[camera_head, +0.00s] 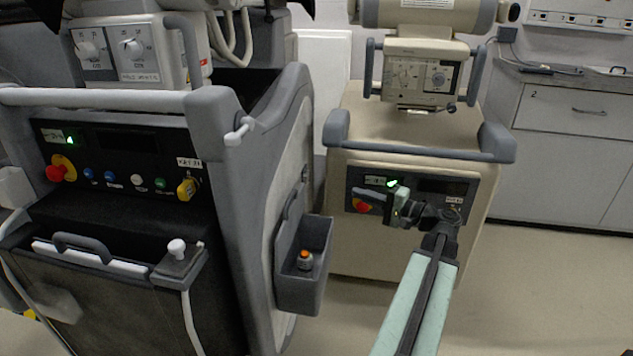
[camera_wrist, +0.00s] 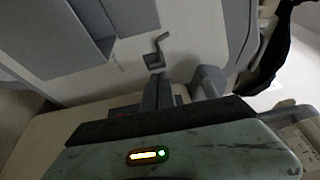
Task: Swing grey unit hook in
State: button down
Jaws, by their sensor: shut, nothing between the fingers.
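The grey unit (camera_head: 284,150) is the large cart on the left in the head view. Its hook (camera_wrist: 157,50) is a small bent metal hook standing out from the pale side panel in the wrist view. In the head view the hook (camera_head: 304,174) is tiny, high on the side panel above the bin. My gripper (camera_head: 366,195) is to the right of this panel, in front of the beige cart. In the wrist view my gripper's fingers (camera_wrist: 162,88) are shut and empty, just below the hook in the picture. Whether they touch it I cannot tell.
A grey open bin (camera_head: 318,285) hangs on the grey unit's side with an orange-topped bottle (camera_head: 304,260) in it. The beige cart (camera_head: 400,250) with its control panel stands behind my gripper. Clear floor (camera_head: 540,290) lies to the right.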

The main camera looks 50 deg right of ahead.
jog(key=w+a, duration=0.5)
jog(key=w, duration=0.7)
